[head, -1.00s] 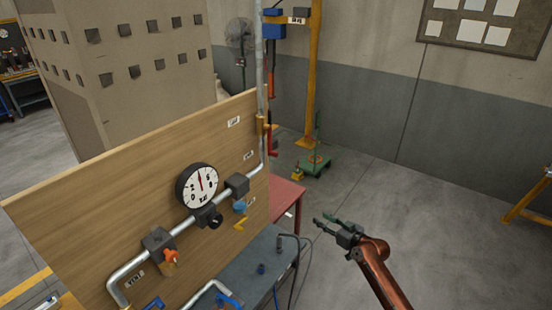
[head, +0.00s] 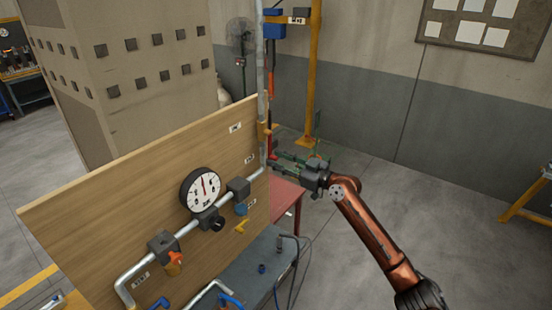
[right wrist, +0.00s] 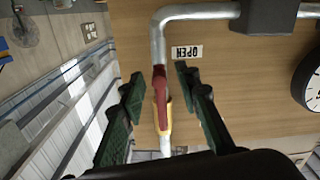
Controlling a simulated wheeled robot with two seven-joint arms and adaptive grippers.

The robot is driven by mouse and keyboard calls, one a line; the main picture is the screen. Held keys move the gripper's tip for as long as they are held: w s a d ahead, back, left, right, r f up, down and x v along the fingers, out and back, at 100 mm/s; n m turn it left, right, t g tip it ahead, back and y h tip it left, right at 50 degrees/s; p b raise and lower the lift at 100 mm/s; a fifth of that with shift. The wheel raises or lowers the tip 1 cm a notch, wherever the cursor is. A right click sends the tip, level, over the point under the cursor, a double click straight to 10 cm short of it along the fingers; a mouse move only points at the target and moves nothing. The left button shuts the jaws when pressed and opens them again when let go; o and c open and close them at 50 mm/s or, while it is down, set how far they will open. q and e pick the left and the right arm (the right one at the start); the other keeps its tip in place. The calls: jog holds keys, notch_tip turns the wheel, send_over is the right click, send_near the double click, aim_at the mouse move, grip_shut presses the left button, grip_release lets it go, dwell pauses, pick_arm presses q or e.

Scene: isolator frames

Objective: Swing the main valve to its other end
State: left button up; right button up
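The main valve appears to be the one with a red lever (right wrist: 160,88) and a yellow body (right wrist: 163,116), on the vertical pipe at the board's right end. My right gripper (head: 277,161) is open beside the pipe. In the right wrist view the green fingers of the gripper (right wrist: 155,80) stand apart on either side of the lever, with no clear contact. A label reading OPEN (right wrist: 187,52) appears upside down by the pipe. My left gripper is out of view.
The wooden board (head: 110,205) also carries a gauge (head: 200,189), an orange-handled valve (head: 174,262), a blue knob (head: 241,209) and a yellow lever (head: 242,226). A red table (head: 288,192) and a grey bench (head: 250,268) stand close below.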

jog(key=shift+w+a, duration=0.35)
jog(key=shift+a, duration=0.05)
grip_shut()
jog(key=shift+f, duration=0.1)
dwell(0.4)
